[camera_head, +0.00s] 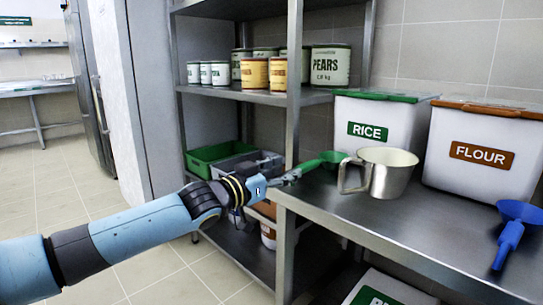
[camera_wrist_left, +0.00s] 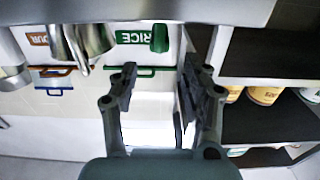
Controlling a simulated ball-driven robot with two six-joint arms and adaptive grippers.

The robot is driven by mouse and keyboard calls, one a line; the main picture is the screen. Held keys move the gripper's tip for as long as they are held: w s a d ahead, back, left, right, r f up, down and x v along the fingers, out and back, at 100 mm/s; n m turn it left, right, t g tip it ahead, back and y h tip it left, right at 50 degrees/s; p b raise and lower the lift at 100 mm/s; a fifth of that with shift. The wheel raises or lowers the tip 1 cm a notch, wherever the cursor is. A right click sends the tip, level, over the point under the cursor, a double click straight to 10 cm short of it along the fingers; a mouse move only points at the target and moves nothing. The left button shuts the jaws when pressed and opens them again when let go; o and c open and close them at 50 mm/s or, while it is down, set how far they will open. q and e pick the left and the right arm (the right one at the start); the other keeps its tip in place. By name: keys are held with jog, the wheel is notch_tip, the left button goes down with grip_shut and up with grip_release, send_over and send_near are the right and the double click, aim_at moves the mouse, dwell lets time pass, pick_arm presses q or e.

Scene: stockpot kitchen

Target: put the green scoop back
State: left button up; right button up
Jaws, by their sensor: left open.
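The green scoop (camera_head: 332,157) lies at the left end of the steel counter, beside the metal pot and in front of the rice bin (camera_head: 375,128). Its handle points left toward my left gripper (camera_head: 283,179), which is at the counter's left edge. In the upside-down left wrist view the fingers of my left gripper (camera_wrist_left: 160,70) are apart with nothing held between them. The green scoop (camera_wrist_left: 160,38) shows there beyond the fingertips, against the rice bin. I cannot tell whether a finger touches the handle. My right gripper is out of view.
A metal pot (camera_head: 386,172) stands right of the scoop. A flour bin (camera_head: 484,145) and blue scoop (camera_head: 509,234) are farther right. A shelf post (camera_head: 293,90) rises near my left gripper. Cans (camera_head: 330,65) fill the shelf; a green crate (camera_head: 212,155) sits below.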

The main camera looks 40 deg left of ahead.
pick_arm(q)
jog(key=s+f+n+g+y+p, duration=0.1)
jog(key=s+f+g+y+p, duration=0.3)
jog(key=s+f, duration=1.1)
jog(key=s+f+n+g+h+p, duration=0.15)
jog(key=s+f+g, duration=0.65)
jog(key=f, duration=1.1)
jog(key=s+d+f+g, duration=0.2)
jog(key=s+d+f, duration=0.1)
jog(key=s, duration=0.8)
jog(key=s+d+f+m+g, duration=0.1)
jog(key=s+d+f, duration=0.2)
jog(key=s, duration=0.8)
jog(key=s+d+f+g, duration=0.2)
jog(key=s+f, duration=0.4)
jog(key=s, duration=0.5)
jog(key=shift+s+d+f+m+g+p, duration=0.15)
jog(key=shift+d+f+m+g+p, duration=0.15)
jog(key=shift+d, duration=0.2)
